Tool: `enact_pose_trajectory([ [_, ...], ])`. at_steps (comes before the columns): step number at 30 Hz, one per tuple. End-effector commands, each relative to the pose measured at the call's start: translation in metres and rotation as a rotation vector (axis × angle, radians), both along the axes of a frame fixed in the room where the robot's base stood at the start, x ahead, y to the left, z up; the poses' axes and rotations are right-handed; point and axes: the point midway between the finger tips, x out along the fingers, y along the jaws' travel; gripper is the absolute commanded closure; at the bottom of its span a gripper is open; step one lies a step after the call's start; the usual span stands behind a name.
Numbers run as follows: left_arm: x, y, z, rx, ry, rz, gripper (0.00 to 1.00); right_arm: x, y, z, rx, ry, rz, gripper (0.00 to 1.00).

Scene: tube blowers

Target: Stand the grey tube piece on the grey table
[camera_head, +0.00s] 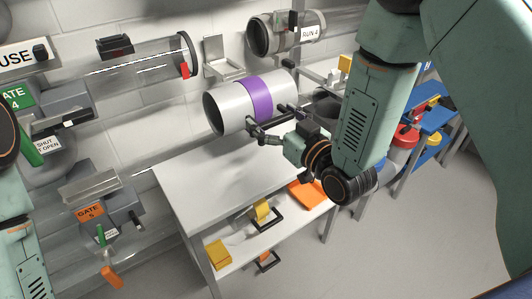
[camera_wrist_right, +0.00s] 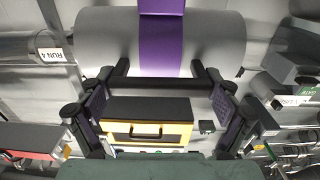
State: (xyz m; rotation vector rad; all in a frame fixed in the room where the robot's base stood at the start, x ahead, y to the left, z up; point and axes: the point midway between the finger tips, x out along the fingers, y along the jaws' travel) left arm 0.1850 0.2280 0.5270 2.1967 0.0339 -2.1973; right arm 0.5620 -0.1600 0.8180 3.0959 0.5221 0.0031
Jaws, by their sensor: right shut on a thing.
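The grey tube piece (camera_head: 226,109) with a purple band (camera_head: 257,96) lies on its side in the air above the back of the grey table (camera_head: 190,180). Its open end faces left. My right gripper (camera_head: 268,121) is below and in front of it, shut on the dark handle bar of the tube piece. In the right wrist view the tube piece (camera_wrist_right: 215,40) spans the top, with the bar across between the fingers (camera_wrist_right: 160,88). My left arm shows at the left edge, but its gripper is out of view.
The table top looks bare. Its lower shelf holds a yellow block (camera_head: 217,254) and an orange piece (camera_head: 307,194). Clear pipes (camera_head: 140,62) and a gate unit (camera_head: 105,213) stand at the left. A RUN 4 pipe (camera_head: 285,33) is on the wall. Red and blue containers stand right.

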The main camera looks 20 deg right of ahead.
Motion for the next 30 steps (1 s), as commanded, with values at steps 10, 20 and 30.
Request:
enact_pose_trajectory([
  [10, 0.0, 0.0, -0.025, 0.0, 0.0, -0.001, 0.65, 0.002, 0.002, -0.054, 0.001, -0.002, 0.017, 0.57],
  [20, 0.0, 0.0, -0.037, 0.0, -0.001, 0.0, 0.65, 0.001, 0.002, -0.081, 0.001, -0.003, 0.015, 0.57],
  [30, 0.0, 0.0, -0.045, 0.0, 0.0, 0.0, 0.65, 0.0, 0.003, -0.1, 0.0, -0.004, 0.013, 0.57],
])
